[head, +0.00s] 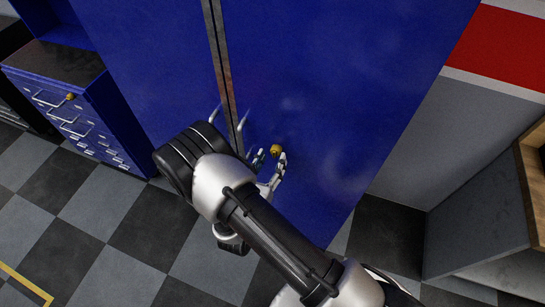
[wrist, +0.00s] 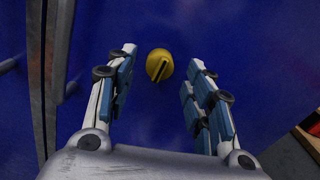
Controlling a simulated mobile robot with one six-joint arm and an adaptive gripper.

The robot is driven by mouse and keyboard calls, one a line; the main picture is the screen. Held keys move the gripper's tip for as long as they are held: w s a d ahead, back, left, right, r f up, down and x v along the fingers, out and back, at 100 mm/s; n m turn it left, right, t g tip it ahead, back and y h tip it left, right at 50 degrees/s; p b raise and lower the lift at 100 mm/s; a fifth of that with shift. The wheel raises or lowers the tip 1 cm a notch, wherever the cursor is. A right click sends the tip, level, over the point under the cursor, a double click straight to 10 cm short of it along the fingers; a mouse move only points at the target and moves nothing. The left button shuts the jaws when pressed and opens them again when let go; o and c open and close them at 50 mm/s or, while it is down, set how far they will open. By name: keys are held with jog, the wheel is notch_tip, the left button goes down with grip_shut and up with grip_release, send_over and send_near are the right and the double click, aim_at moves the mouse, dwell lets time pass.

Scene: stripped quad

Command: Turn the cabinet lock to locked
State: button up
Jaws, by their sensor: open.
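The cabinet (head: 310,70) is tall and blue, with two closed doors meeting at a metal seam. Its lock (head: 276,150) is a small round yellow knob on the right door, right of the seam and handles. In the wrist view the lock (wrist: 159,64) shows a dark slot, tilted from upper right to lower left. My gripper (head: 270,156) is open in front of the right door; in the wrist view its two fingers (wrist: 160,75) stand on either side of the lock, with clear gaps. I cannot tell how deep the fingertips reach.
Two metal handles (head: 243,121) flank the door seam, left of my gripper. A blue drawer unit (head: 75,110) stands at the left. A grey bench or box (head: 480,225) with a wooden part is at the right. The floor is checkered.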

jog(key=shift+x, duration=0.8)
jog(key=shift+c, duration=0.2)
jog(key=c, duration=1)
jog(key=shift+c, duration=0.2)
